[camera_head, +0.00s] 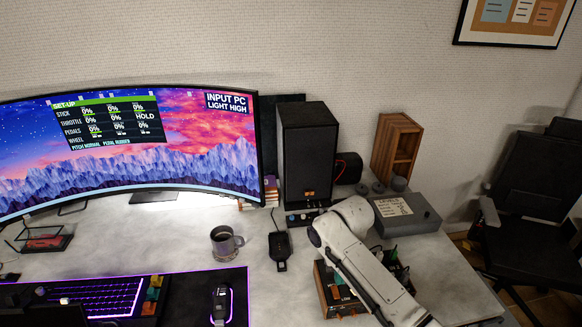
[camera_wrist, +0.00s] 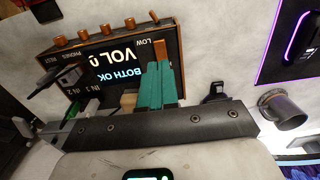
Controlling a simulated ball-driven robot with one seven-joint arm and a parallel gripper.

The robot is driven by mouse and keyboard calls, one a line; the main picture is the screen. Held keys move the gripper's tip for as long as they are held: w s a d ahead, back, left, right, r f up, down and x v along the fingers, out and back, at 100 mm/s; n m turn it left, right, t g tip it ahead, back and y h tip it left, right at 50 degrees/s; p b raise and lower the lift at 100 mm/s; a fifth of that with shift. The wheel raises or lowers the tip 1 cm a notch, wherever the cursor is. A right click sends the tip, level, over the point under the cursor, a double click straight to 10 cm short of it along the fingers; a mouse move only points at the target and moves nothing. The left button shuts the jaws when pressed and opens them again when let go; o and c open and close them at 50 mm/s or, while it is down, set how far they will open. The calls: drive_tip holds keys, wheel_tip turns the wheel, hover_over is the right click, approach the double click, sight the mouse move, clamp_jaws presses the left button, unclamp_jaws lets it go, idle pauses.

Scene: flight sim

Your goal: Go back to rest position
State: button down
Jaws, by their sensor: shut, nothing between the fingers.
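My gripper (camera_wrist: 160,76) shows in the wrist view as two teal fingers side by side, shut and empty. They are in front of a dark box (camera_wrist: 115,52) with an orange edge, a row of orange-brown knobs and the lettering "VOL 0" and "BOTH OK". I cannot tell whether the fingers touch it. In the head view, my white arm reaches in from the lower right and bends over the desk, covering part of the same box (camera_head: 333,296). The gripper is mostly hidden behind the arm there.
The desk (camera_head: 190,257) holds a mug (camera_head: 226,243), a mouse (camera_head: 221,300), a keyboard (camera_head: 95,298), a black device (camera_head: 279,250), a tall speaker (camera_head: 308,150), a grey box (camera_head: 407,213), a wooden stand (camera_head: 396,148) and a curved monitor (camera_head: 130,140). A chair (camera_head: 535,200) stands at right.

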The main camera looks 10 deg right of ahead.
drive_tip(key=s+a+f+y+b, duration=0.1)
drive_tip(key=s+a+f, duration=0.25)
drive_tip(key=s, duration=0.45)
drive_tip(key=s+a+f+y+b, duration=0.1)
drive_tip(key=s+a+f+y, duration=0.2)
drive_tip(key=s, duration=0.4)
drive_tip(key=s+d+h, duration=0.1)
drive_tip(key=s+d, duration=0.3)
drive_tip(key=s, duration=0.3)
drive_tip(key=s+d+h+b, duration=0.1)
drive_tip(key=s+d, duration=0.4)
drive_tip(key=s, duration=0.3)
drive_tip(key=s+d+t+h, duration=0.1)
drive_tip(key=s+d+h, duration=0.1)
drive_tip(key=s+d, duration=0.3)
drive_tip(key=s, duration=0.3)
drive_tip(key=shift+s+d+f+m+b, duration=0.15)
drive_tip(key=shift+s+d+m+b, duration=0.05)
drive_tip(key=shift+m+b, duration=0.2)
